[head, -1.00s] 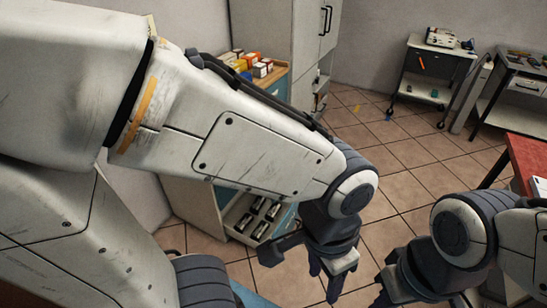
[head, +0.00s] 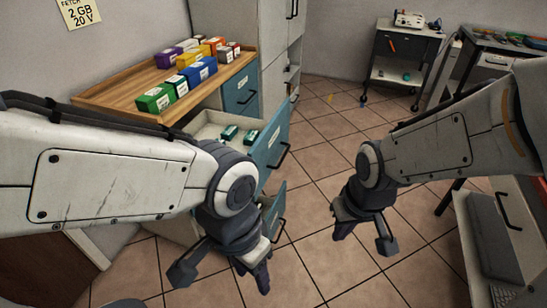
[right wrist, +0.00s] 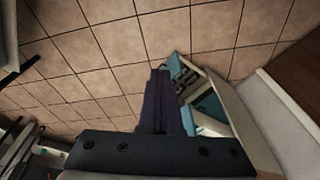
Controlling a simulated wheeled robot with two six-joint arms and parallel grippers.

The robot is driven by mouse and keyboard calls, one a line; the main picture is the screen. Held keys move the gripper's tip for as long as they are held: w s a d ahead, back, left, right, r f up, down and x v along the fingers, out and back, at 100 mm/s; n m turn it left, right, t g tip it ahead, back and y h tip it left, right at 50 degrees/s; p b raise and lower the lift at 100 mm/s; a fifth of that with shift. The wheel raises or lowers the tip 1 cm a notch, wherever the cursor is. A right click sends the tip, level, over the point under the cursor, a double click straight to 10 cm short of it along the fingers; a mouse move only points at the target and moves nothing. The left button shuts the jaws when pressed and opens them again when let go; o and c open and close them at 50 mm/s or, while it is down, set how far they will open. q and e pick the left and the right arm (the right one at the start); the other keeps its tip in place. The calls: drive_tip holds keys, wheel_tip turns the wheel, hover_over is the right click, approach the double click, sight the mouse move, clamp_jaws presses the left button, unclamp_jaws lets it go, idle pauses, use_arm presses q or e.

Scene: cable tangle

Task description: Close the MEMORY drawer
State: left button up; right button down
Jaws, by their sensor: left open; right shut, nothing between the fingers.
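A cabinet with a wooden top (head: 110,97) has an open upper drawer (head: 272,150) with a teal front, a dark handle and a few green items (head: 229,132) inside. A lower teal drawer (head: 273,208) also sticks out, partly hidden by my left arm. No drawer label is readable, so I cannot tell which is MEMORY. My left gripper (head: 256,272) is open and empty, in front of and below the drawers. My right gripper (head: 342,230) is shut and empty, right of the drawers and apart from them. Its fingers (right wrist: 160,100) show in the right wrist view, beside the cabinet (right wrist: 232,112).
Several coloured boxes (head: 187,78) stand on the cabinet top. A closed teal drawer front (head: 241,92) is beside the open one. A tall grey cabinet (head: 240,35) stands behind. A trolley (head: 402,62) is at the back. The tiled floor (head: 310,160) between is clear.

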drive_tip(key=w+d+f+m+t+b, duration=0.1)
drive_tip(key=w+d+f+m+b, duration=0.1)
drive_tip(key=w+d+f+b, duration=0.25)
drive_tip(key=m+t+y, duration=0.3)
approach(279, 164)
drive_tip(key=w+f, duration=0.4)
drive_tip(key=shift+w+a+f, duration=0.1)
drive_tip(key=shift+w+a, duration=0.05)
drive_tip(key=shift+a, duration=0.25)
drive_tip(key=shift+w+a+r+p, duration=0.15)
drive_tip(key=shift+a+p, duration=0.1)
drive_tip(key=shift+a, duration=0.35)
drive_tip(key=shift+w+a+r+p, duration=0.15)
drive_tip(key=shift+a+p, duration=0.05)
drive_tip(key=shift+a, duration=0.4)
use_arm(q)
drive_tip(key=shift+d+f, duration=0.1)
drive_tip(key=shift+f, duration=2.55)
use_arm(e)
drive_tip(key=shift+w+a+f, duration=0.1)
drive_tip(key=shift+w+a, duration=0.1)
drive_tip(key=shift+a, duration=0.4)
use_arm(q)
drive_tip(key=shift+r, duration=0.1)
